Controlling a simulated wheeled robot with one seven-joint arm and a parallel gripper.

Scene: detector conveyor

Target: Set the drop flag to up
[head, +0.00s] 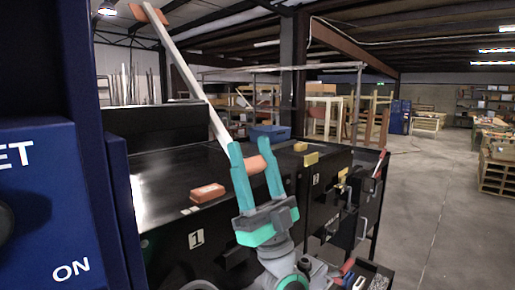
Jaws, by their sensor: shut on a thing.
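A long pale pole (185,72), with an orange piece (149,13) at its upper end, rises tilted to the upper left; it looks like the drop flag. Its lower end passes behind the left finger of my gripper. My gripper (252,152), with teal fingers, points upward in the middle of the picture. It is shut on an orange cylinder (254,166), which spans between the fingers. The cylinder may be the flag's grip, but the finger hides any join with the pole.
A black conveyor housing (160,185) stands behind my gripper, with an orange-red block (207,193) on top. Yellow blocks (311,159) and a red-handled lever (380,164) are to the right. A blue panel (50,200) fills the near left. The floor (440,200) at right is clear.

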